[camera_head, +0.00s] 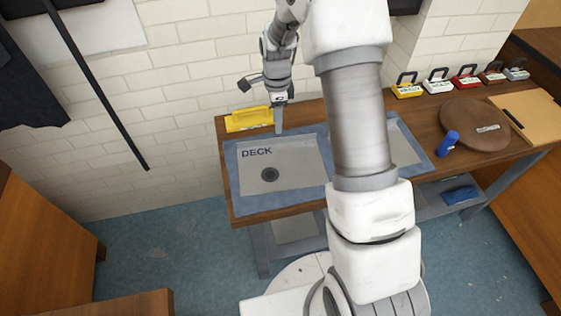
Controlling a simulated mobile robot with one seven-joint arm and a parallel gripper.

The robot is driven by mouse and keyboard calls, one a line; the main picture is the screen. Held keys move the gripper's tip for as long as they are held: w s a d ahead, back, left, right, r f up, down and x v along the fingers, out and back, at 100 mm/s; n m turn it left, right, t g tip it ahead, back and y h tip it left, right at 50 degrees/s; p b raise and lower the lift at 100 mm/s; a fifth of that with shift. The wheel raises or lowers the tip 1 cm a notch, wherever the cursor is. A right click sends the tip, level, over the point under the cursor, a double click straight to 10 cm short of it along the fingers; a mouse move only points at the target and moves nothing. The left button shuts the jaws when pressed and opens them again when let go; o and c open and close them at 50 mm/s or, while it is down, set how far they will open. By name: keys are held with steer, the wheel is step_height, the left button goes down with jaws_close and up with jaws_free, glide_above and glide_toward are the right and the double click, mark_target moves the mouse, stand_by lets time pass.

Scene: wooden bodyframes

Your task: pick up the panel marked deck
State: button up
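The panel marked DECK (295,166) is a flat light-grey sheet with dark lettering at its upper left and a dark round spot near its lower middle. It lies on a blue mat (232,170) on the wooden bench. My gripper (279,130) points down at the panel's far edge, above or close to it. Its fingers show as one narrow grey shape, so I cannot tell whether they are open or whether they touch the panel. My arm hides the mat's middle and may cover the panel's right side.
Another pale panel (402,148) lies right of my arm, partly hidden. A yellow case (247,120) stands behind the mat. A blue cylinder (448,143), a brown round board (473,124) and several handled boxes (438,84) occupy the bench's right. A tiled wall (190,75) stands behind.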

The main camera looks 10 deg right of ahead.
steer(key=f, duration=0.5)
steer(key=shift+s+a, duration=0.2)
steer(key=shift+s, duration=0.2)
jaws_close()
stand_by(1.0)
